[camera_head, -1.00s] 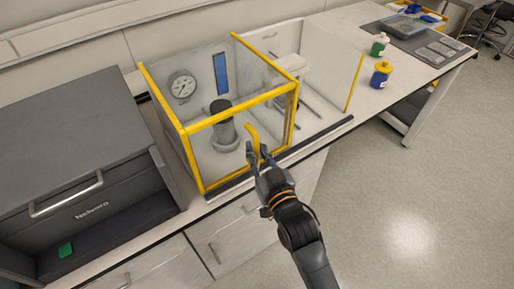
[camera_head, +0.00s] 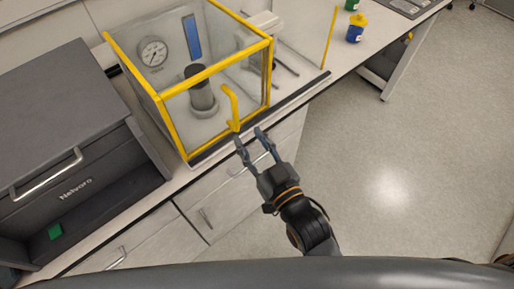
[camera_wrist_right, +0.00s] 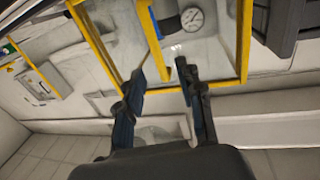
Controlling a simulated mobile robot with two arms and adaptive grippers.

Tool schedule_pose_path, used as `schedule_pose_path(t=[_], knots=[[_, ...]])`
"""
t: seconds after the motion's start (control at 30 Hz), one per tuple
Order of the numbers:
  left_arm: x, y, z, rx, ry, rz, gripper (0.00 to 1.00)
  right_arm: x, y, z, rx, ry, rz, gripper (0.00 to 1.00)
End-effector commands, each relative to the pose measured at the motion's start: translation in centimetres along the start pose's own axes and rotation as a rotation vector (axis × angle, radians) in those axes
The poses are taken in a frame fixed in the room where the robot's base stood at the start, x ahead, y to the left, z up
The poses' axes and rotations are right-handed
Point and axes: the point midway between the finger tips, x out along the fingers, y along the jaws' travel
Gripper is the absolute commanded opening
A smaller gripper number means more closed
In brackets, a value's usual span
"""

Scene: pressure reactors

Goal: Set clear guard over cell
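The clear guard (camera_head: 188,78) is a box with yellow edges on the bench; it also shows in the wrist view (camera_wrist_right: 100,45). The grey cylindrical cell (camera_head: 202,92) stands upright inside the guarded space, seen through the clear front. A yellow curved handle (camera_head: 231,104) is on the guard's front near its right end. My right gripper (camera_head: 250,137) is in front of and below the handle, fingers apart, with nothing between them. In the wrist view my right gripper (camera_wrist_right: 161,80) is also open, with the handle (camera_wrist_right: 182,70) near one fingertip. My left gripper is not in view.
A gauge (camera_head: 153,52) and a blue panel (camera_head: 192,37) are on the back wall. A grey cabinet (camera_head: 70,130) stands left. The floor in front is clear.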

Motion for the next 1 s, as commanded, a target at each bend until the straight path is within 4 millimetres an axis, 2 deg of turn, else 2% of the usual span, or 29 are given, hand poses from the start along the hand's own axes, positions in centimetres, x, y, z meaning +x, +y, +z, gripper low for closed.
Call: schedule_pose_path(t=[0.1, 0.23, 0.83, 0.93, 1.0], knots=[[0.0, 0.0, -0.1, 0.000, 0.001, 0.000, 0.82, -1.7, 0.0, 0.1, -0.001, -0.003, 0.000, 0.37], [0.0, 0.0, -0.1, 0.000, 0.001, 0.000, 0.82, -2.5, 0.0, 0.0, -0.001, 0.000, 0.000, 0.37], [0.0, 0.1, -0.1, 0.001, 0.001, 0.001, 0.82, -2.7, -0.1, 0.1, -0.001, -0.001, 0.000, 0.37], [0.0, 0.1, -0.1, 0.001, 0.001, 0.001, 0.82, -2.6, 0.0, 1.5, -0.002, -0.028, 0.000, 0.37], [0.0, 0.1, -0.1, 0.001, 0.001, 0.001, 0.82, -2.4, 0.1, 4.2, -0.005, -0.078, 0.001, 0.37]])
